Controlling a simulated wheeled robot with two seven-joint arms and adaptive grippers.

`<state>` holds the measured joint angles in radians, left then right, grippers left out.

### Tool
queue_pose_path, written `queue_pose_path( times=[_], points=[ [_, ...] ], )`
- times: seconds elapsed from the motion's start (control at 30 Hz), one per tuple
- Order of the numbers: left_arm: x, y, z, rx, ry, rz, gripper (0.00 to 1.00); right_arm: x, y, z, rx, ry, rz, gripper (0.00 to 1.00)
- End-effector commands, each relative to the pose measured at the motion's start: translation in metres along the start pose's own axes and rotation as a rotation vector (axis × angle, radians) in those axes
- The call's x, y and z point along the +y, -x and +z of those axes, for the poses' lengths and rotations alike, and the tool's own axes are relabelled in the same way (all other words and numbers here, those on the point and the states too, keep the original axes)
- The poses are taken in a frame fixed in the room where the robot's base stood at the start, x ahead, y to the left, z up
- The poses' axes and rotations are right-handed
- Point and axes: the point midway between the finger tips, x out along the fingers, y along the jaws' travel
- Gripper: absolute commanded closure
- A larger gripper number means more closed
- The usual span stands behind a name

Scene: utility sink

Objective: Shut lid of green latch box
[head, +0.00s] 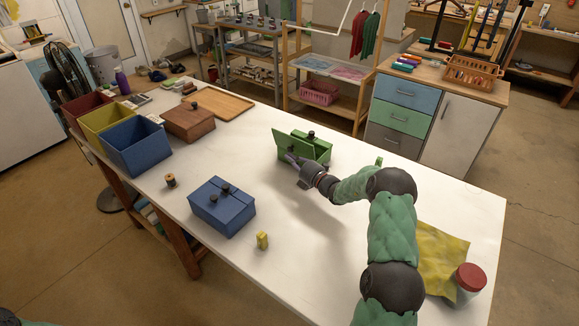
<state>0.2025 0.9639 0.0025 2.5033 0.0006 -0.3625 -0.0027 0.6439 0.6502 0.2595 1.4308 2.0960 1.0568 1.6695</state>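The green latch box (319,153) stands near the far edge of the white table. A green lid panel (289,143) stands raised and tilted at its left side, so the lid is not flat on the box. A dark knob (311,134) shows on the box's top toward the back. My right gripper (294,161) is at the front left of the box, close to the raised panel. Its fingers are small and partly merge with the box, so I cannot tell contact or opening. My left gripper is not in view.
A blue latch box (222,207), a yellow block (262,240) and a wooden spool (170,181) stand left of my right arm. A brown box (189,123) and open bins (137,146) are farther left. A yellow cloth (436,258) and red-lidded jar (467,281) lie right.

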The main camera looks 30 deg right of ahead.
Motion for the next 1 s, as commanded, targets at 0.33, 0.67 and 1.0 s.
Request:
queue_pose_path(
  times=[0.33,0.67,1.0],
  points=[
    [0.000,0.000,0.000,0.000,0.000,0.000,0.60,0.000,0.000,0.002,0.000,0.000,0.000,1.00],
    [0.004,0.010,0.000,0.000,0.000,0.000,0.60,0.004,-0.001,0.005,0.000,-0.044,-0.009,1.00],
    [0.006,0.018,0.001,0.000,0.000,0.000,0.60,0.006,-0.001,0.007,0.000,-0.094,-0.019,1.00]
  ],
)
